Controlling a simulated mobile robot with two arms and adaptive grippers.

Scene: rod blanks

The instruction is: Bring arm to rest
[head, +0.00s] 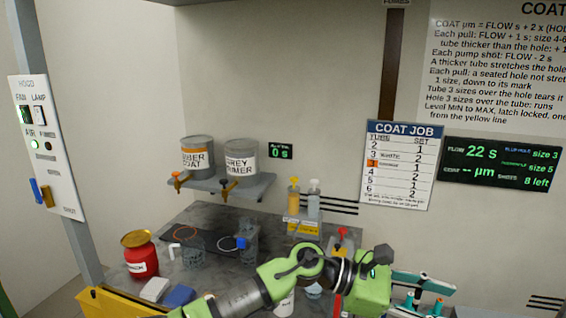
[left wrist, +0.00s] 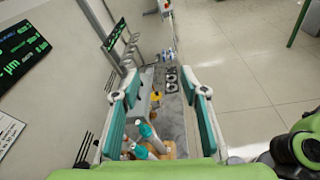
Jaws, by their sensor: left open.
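My left arm (head: 310,262) comes in low across the front of the bench in the head view, bent at its joints. My left gripper (head: 444,300) is at its right end, with teal finger pads spread apart. In the left wrist view the left gripper (left wrist: 160,82) is open, with nothing held between the pads. The bench shows beyond and below the pads there. My right gripper is not in view.
The grey bench (head: 205,215) carries a red jar (head: 140,262), clear beakers (head: 192,255) and a blue block (head: 179,296). Two paint cans (head: 197,153) (head: 241,157) stand on a wall shelf. A yellow panel (head: 110,303) edges the front left. Open floor (left wrist: 245,55) lies right of the bench.

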